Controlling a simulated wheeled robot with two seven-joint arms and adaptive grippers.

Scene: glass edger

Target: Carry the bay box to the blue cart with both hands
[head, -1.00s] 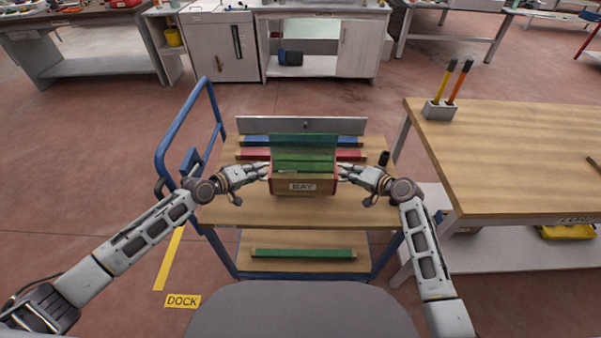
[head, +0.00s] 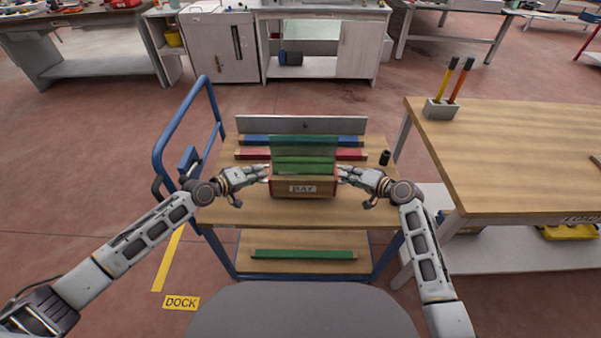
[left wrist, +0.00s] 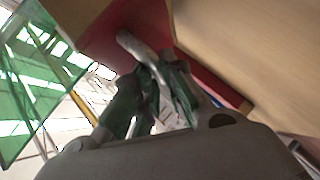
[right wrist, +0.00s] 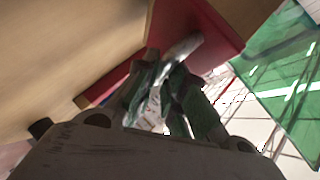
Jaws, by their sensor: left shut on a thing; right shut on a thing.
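The bay box (head: 303,189) is a wooden box with red ends and a BAY label, with green glass panes standing in it. In the head view it is over the near middle of the blue cart's wooden top (head: 240,211). I cannot tell whether it touches the top. My left gripper (head: 266,173) is shut on its left end and my right gripper (head: 341,173) on its right end. The wrist views show the fingers at the red ends (left wrist: 100,35) (right wrist: 215,30). The box looks level.
Behind the box on the cart lie red (head: 255,153) and blue (head: 257,141) strips before a grey upright plate (head: 300,125). A small black cylinder (head: 385,158) stands at right. A wooden workbench (head: 510,160) is close on the right. The cart's blue handle (head: 165,140) rises at left.

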